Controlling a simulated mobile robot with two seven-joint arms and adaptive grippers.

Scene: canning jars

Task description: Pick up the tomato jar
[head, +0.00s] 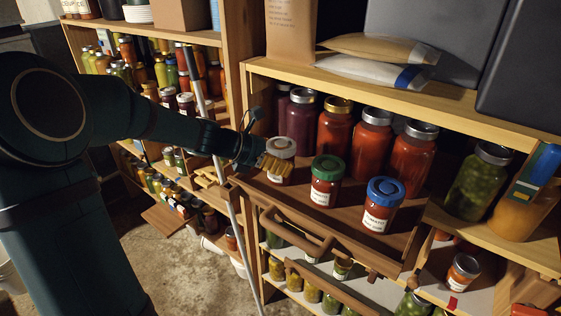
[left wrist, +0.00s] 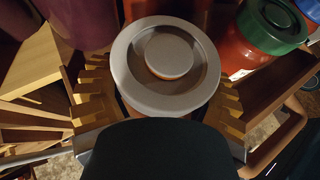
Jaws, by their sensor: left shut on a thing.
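A jar with a pale grey lid and a white label (head: 282,146) stands on the wooden shelf at the left end of the front row. Its label is mostly hidden by my gripper, so I cannot read it. My left gripper (head: 272,166) is shut on this jar, with yellow ribbed fingers on both sides just below the lid. The left wrist view shows the lid (left wrist: 165,62) from above between the fingers (left wrist: 160,103). A green-lidded red jar (head: 326,182) and a blue-lidded red jar (head: 383,204), both with white labels, stand to its right.
Several tall red jars (head: 372,138) stand close behind. A jar of green pieces (head: 478,182) is farther right. An upper shelf board (head: 440,97) overhangs the back row. A pale pole (head: 222,190) leans left of the shelf. Wooden bars (head: 300,232) lie below.

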